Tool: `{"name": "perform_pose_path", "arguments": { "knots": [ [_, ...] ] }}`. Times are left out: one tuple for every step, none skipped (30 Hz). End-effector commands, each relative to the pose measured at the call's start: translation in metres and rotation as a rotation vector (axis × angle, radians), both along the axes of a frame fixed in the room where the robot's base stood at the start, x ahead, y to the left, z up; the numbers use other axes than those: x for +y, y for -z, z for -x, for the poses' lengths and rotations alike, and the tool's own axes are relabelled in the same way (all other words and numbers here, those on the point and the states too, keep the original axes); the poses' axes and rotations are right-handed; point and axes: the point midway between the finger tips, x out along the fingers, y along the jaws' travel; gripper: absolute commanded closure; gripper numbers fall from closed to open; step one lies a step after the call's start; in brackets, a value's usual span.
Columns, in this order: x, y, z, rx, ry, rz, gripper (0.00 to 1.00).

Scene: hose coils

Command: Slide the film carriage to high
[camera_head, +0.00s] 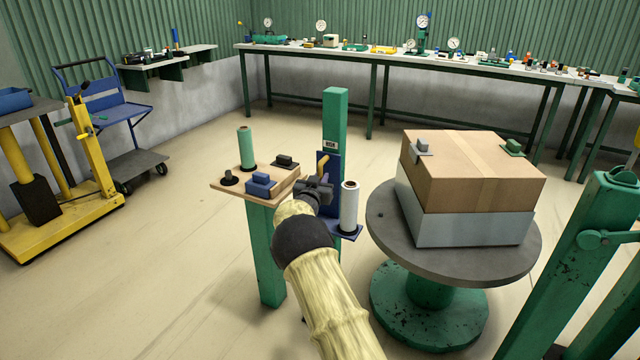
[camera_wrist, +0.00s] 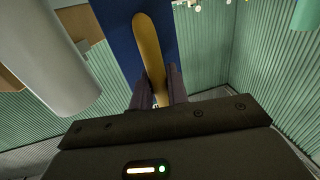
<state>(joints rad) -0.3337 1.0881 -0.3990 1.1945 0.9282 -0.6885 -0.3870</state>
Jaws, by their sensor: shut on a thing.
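The film carriage (camera_head: 334,166) is a blue plate with a small shelf, on a green upright post (camera_head: 335,112). A white film roll (camera_head: 349,208) stands on its shelf, and the roll also shows at the left in the wrist view (camera_wrist: 45,55). A yellow handle (camera_head: 322,163) sticks out from the blue plate. My gripper (camera_head: 322,184) is shut on this handle. In the wrist view the dark fingers (camera_wrist: 159,86) stand on both sides of the handle (camera_wrist: 149,45). A small label (camera_head: 331,144) on the post sits above the carriage; its text is too small to read.
Left of the post, a wooden-topped green stand (camera_head: 262,225) holds a green roll (camera_head: 246,147) and small blue and black parts. The post above the carriage looks clear.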

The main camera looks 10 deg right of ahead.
Motion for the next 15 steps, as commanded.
{"name": "perform_pose_path", "arguments": {
  "knots": [
    [0.0, -0.0173, -0.0012, -0.016, -0.001, 0.004, 1.0],
    [-0.0001, -0.0192, -0.0012, -0.016, -0.001, 0.004, 1.0],
    [0.0001, -0.0211, -0.0012, -0.016, -0.001, 0.004, 1.0],
    [0.0001, -0.0221, -0.0012, -0.016, -0.001, 0.004, 1.0],
    [0.0001, -0.0229, -0.0012, -0.016, -0.001, 0.004, 1.0],
    [0.0001, -0.0235, -0.0012, -0.016, -0.001, 0.004, 1.0],
    [0.0001, -0.0236, -0.0012, -0.016, -0.001, 0.004, 1.0],
    [0.0001, -0.0237, -0.0012, -0.016, -0.001, 0.004, 1.0],
    [0.0001, -0.0237, -0.0012, -0.016, -0.001, 0.004, 1.0],
    [0.0001, -0.0237, -0.0012, -0.016, -0.001, 0.004, 1.0],
    [0.0001, -0.0237, -0.0012, -0.017, -0.001, 0.004, 1.0],
    [0.0001, -0.0238, -0.0012, -0.017, -0.001, 0.004, 1.0],
    [0.0, -0.0239, -0.0011, -0.017, -0.001, 0.004, 1.0],
    [0.0, -0.0239, -0.0011, -0.017, -0.001, 0.004, 1.0],
    [0.0, -0.024, -0.0011, -0.017, -0.001, 0.004, 1.0]
  ]
}}
